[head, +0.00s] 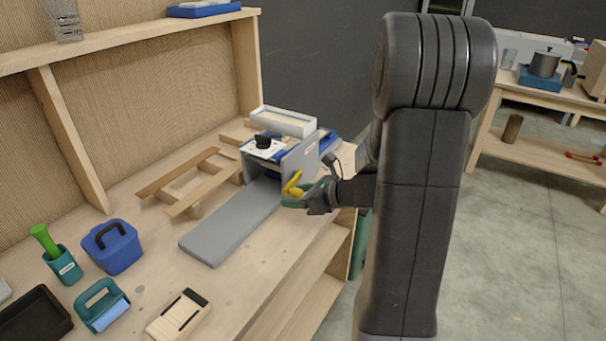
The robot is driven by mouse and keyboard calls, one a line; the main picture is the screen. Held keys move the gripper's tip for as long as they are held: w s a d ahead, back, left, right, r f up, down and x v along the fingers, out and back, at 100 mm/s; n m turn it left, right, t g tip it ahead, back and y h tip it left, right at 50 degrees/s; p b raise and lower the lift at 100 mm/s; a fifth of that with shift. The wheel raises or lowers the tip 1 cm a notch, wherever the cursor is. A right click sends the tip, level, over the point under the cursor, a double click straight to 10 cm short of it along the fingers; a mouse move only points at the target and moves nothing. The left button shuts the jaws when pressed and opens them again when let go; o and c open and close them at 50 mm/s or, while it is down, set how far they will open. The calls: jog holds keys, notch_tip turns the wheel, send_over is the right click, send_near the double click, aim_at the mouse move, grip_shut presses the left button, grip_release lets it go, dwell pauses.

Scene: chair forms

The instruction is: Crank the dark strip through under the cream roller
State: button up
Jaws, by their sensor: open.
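A small press with a grey upright side plate (301,158) stands on the workbench, with a long grey bed (232,222) reaching toward the front left. A yellow crank handle (292,184) is on the near side of the plate, with a dark green round part (302,196) beside it. My gripper (307,203) is open right at the crank, very close to the yellow handle and green part; I cannot tell whether it touches them. The cream roller is hidden behind the side plate. I cannot make out a dark strip on the bed.
A wooden slatted frame (188,186) lies left of the press, and a white tray (284,121) sits behind it. A blue caddy (112,246), a teal holder (64,265), a teal-handled roller (103,305), a wooden block (179,314) and a black tray (32,316) occupy the front left.

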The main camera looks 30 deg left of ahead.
jog(key=d, duration=0.7)
jog(key=shift+s+d, duration=0.3)
jog(key=shift+d, duration=0.1)
jog(key=a, duration=0.8)
jog(key=shift+w, duration=0.3)
jog(key=shift+w+f+b, duration=0.15)
jog(key=shift+f+b, duration=0.4)
jog(key=shift+f, duration=0.1)
jog(key=shift+w+f+b, duration=0.25)
jog(key=shift+f+b, duration=0.1)
jog(key=shift+f, duration=0.1)
jog(key=shift+r, duration=0.1)
